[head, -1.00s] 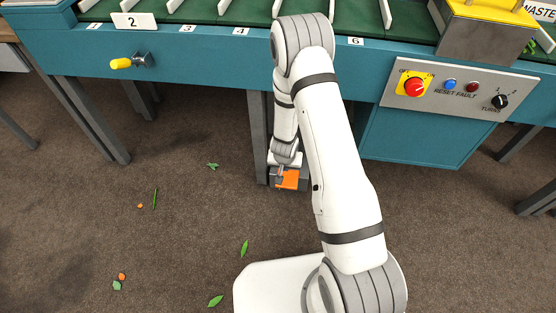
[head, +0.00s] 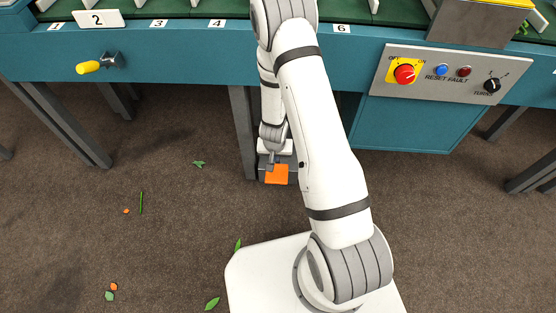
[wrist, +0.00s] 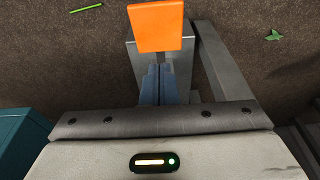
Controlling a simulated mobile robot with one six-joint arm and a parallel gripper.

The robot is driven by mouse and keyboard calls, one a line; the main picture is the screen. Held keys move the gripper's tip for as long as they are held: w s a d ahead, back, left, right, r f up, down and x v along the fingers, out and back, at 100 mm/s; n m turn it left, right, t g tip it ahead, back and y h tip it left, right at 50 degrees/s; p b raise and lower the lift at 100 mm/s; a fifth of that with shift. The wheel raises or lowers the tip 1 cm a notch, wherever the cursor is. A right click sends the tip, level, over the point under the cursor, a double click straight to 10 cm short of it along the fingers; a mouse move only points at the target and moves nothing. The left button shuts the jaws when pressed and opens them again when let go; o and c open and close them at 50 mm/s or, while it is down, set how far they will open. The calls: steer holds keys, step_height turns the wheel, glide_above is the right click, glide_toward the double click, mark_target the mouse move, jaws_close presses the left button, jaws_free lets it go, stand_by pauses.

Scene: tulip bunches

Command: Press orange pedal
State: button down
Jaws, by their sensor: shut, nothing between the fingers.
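The orange pedal (head: 277,174) sits low near the floor, on a grey housing beside a table leg. It also shows in the wrist view (wrist: 157,26), at the top centre. My gripper (head: 270,166) hangs down at the pedal's upper left edge in the head view. In the wrist view, its blue-grey fingers (wrist: 158,84) are shut with nothing between them and their tips lie just below the pedal's near edge. I cannot tell whether they touch the pedal.
The teal bench (head: 190,50) stands above, with a yellow-handled lever (head: 90,67) and a control panel (head: 440,75). A grey table leg (head: 242,130) stands beside the pedal. Leaves and orange bits (head: 113,287) lie on the brown floor, which is otherwise open at the left.

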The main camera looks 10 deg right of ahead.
steer(key=b, duration=0.5)
glide_toward(276, 174)
steer(key=x, duration=0.5)
steer(key=shift+w+d, duration=0.15)
steer(key=shift+w, duration=0.2)
steer(key=shift+s+f+b, duration=0.15)
steer(key=shift+f+b, duration=0.35)
steer(key=shift+f, duration=0.15)
